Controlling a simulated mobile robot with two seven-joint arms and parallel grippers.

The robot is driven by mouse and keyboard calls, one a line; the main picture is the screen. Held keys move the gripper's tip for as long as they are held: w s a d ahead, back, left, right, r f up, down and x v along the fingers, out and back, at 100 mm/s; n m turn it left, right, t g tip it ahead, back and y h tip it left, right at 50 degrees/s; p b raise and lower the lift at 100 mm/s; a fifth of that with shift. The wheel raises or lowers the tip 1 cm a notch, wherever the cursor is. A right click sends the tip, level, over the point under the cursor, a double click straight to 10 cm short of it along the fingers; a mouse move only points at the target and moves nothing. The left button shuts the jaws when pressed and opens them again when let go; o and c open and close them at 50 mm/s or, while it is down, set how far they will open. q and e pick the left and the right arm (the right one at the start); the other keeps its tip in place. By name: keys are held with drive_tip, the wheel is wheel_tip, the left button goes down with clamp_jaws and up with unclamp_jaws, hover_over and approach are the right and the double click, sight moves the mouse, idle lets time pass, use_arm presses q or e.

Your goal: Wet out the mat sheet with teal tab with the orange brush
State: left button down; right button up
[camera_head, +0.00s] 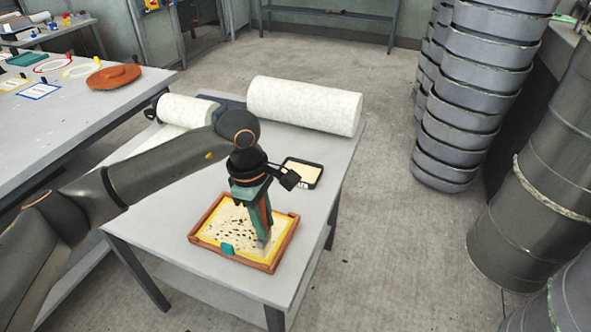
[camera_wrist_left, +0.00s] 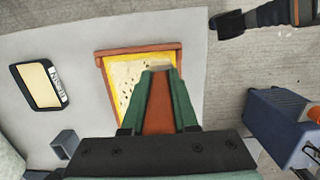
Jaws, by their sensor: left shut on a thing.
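The mat sheet (camera_head: 215,230) lies in a reddish-brown framed mould with a yellow surface. It is pale, with many dark specks, and has a teal tab (camera_head: 228,249) at its near edge. My left gripper (camera_head: 258,215) is shut on the orange brush (camera_wrist_left: 158,105), above the right part of the sheet. The brush points down, with its bristles (camera_head: 264,243) at the sheet; I cannot tell whether they touch it. In the left wrist view, the gripper and brush hide part of the sheet (camera_wrist_left: 127,78). My right gripper is not seen.
A black-rimmed tray (camera_head: 302,173) with cream contents stands behind the mould. White rolls (camera_head: 305,105) lie at the table's back. Another table (camera_head: 90,110) on the left holds coloured rings and sheets. Stacked grey tubs (camera_head: 465,110) and drums (camera_head: 540,200) stand right, beyond open floor.

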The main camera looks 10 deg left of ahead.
use_arm(q)
wheel_tip(320, 180, up, 8)
drive_tip(key=d+p, duration=0.1)
drive_tip(key=p, duration=0.3)
drive_tip(key=shift+s, duration=0.15)
idle(0.7)
